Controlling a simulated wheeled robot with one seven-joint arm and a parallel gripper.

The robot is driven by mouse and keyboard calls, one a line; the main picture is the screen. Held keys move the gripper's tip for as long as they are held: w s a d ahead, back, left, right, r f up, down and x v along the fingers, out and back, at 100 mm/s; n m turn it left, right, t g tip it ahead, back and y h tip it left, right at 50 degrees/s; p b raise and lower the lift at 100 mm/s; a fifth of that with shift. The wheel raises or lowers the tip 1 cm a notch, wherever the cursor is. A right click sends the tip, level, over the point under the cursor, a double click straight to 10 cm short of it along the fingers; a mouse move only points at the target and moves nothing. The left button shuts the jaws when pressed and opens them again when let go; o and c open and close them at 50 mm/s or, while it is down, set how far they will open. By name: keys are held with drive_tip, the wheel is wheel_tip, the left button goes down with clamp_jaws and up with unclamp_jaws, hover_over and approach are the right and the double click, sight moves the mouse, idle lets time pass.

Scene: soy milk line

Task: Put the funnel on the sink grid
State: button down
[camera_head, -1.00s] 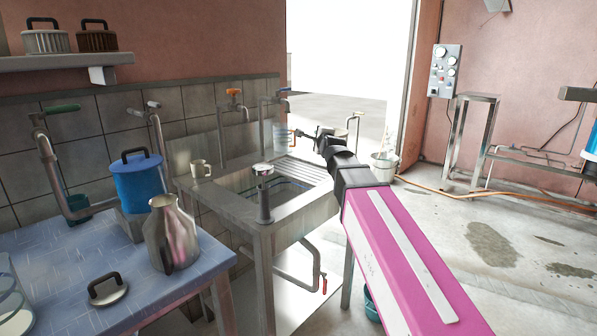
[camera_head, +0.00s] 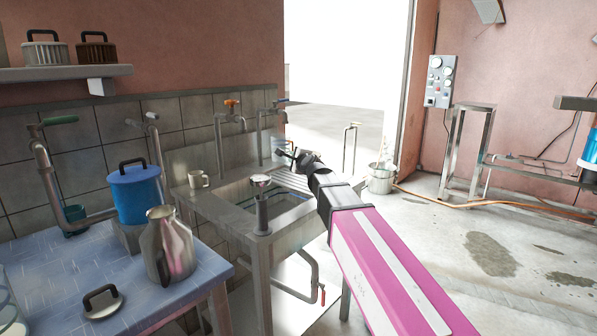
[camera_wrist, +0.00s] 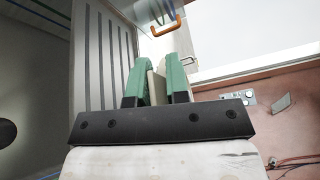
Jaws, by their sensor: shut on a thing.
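My gripper (camera_head: 286,154) is over the back right end of the sink in the head view. In the wrist view its two green fingers (camera_wrist: 157,85) are closed on a pale, flat-looking piece (camera_wrist: 156,82). This appears to be part of the funnel; the rest of it is hidden by the fingers or too small to tell. The ribbed sink grid (camera_wrist: 104,60) lies left of the fingers in the wrist view. In the head view the grid (camera_head: 289,181) is just below the gripper; I cannot tell whether the held piece touches it.
A clear vessel (camera_head: 278,143) stands behind the gripper; its orange handle (camera_wrist: 166,25) shows in the wrist view. Taps (camera_head: 262,125) rise along the wall. A mug (camera_head: 198,179) sits on the sink's left rim. A steel jug (camera_head: 168,246) stands on the blue table.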

drive_tip(key=w, duration=0.1)
drive_tip(key=w+d+f, duration=0.1)
drive_tip(key=w+f, duration=0.1)
drive_tip(key=shift+d+f, duration=0.1)
drive_tip(key=shift+d, duration=0.2)
drive_tip(key=shift+f, duration=1.9)
drive_tip(key=shift+f, duration=0.1)
drive_tip(key=c, duration=1.1)
unclamp_jaws()
drive_tip(key=v, duration=1.2)
